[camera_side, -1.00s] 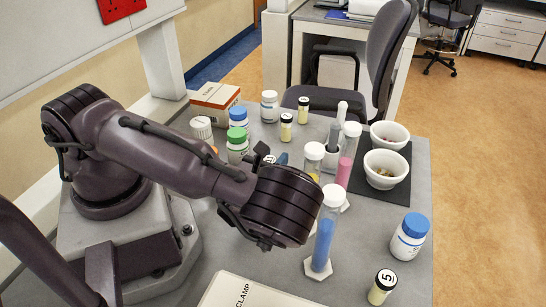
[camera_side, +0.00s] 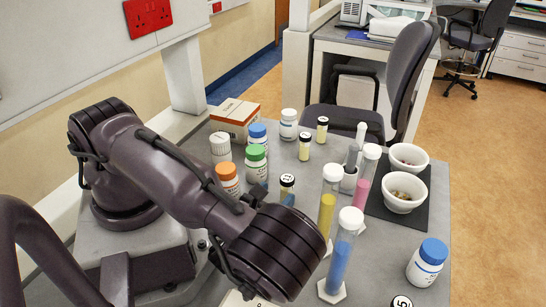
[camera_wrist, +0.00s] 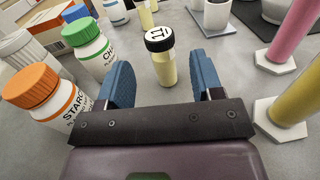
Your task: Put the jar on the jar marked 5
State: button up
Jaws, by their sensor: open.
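A small jar with pale yellow contents and a black lid, its white label reading like 11, stands upright between the blue fingers of my gripper (camera_wrist: 161,65) in the wrist view (camera_wrist: 164,68). The fingers are open, one on each side, with gaps visible between them and the jar. In the side view this jar (camera_side: 287,183) stands just behind my wrist, which hides most of the gripper. The jar marked 5 (camera_side: 401,301) is at the bottom edge of the side view, with only its lid top showing. Two similar small jars (camera_side: 305,147) (camera_side: 323,129) stand farther back.
An orange-lidded starch bottle (camera_wrist: 48,95) and a green-lidded bottle (camera_wrist: 92,48) stand close left of my gripper. Yellow (camera_side: 327,205), blue (camera_side: 339,262) and pink (camera_side: 364,180) tubes stand to the right. A blue-lidded bottle (camera_side: 427,264) is near the jar marked 5.

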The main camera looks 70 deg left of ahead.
jog(key=shift+r+n+g+y, duration=0.4)
jog(key=shift+r+n+y, duration=0.1)
jog(key=shift+n, duration=0.2)
jog(key=s+r+n+g+h, duration=0.2)
jog(key=r+n+h, duration=0.2)
jog(key=r+n, duration=0.5)
jog(key=s+d+r+n+g+h, duration=0.1)
jog(key=s+r+n+g+h, duration=0.1)
jog(key=r+n, duration=0.7)
jog(key=s+d+r+n+g+h, duration=0.1)
jog(key=r+n+g+h, duration=0.3)
jog(key=r+n, duration=0.4)
notch_tip(320, 180, up, 3)
jog(key=shift+s+d+n+h, duration=0.15)
jog(key=shift+s+n+h, duration=0.25)
jog(key=shift+s+h, duration=0.45)
jog(key=shift+o, duration=0.6)
jog(key=shift+d+r, duration=0.1)
jog(key=shift+r, duration=0.3)
jog(key=shift+d, duration=0.1)
